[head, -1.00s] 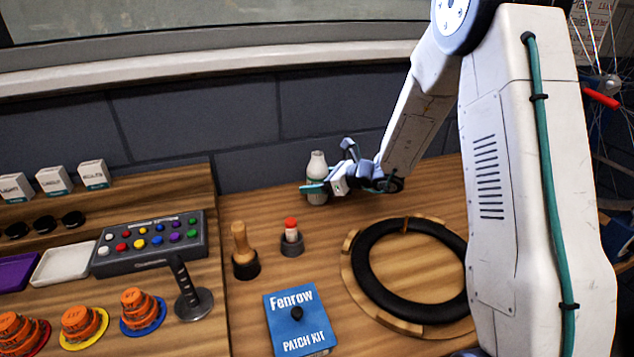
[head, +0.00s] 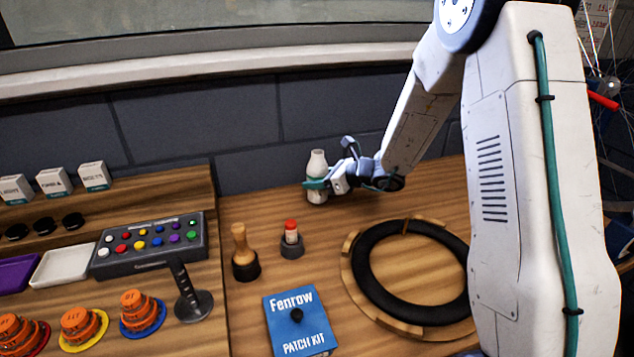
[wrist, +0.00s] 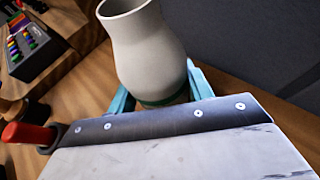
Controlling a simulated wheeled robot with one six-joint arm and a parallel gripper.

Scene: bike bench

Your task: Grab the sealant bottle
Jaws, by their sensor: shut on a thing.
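The sealant bottle (head: 317,165) is a pale grey-white bottle with a narrow neck, standing upright at the back of the bench near the wall. My gripper (head: 316,185) reaches it from the right and is shut on its lower body. In the wrist view the bottle (wrist: 150,50) fills the upper middle, with a green band low on it. The teal fingers of my gripper (wrist: 160,95) lie on both sides of it. The bottle's base is hidden behind the gripper body in the wrist view.
A red-capped stick in a dark holder (head: 291,243), a wooden-handled tool (head: 241,255) and a blue patch kit (head: 297,325) stand in front. A black ring on a wooden cradle (head: 350,280) lies to the right. A button panel (head: 150,262) is on the left.

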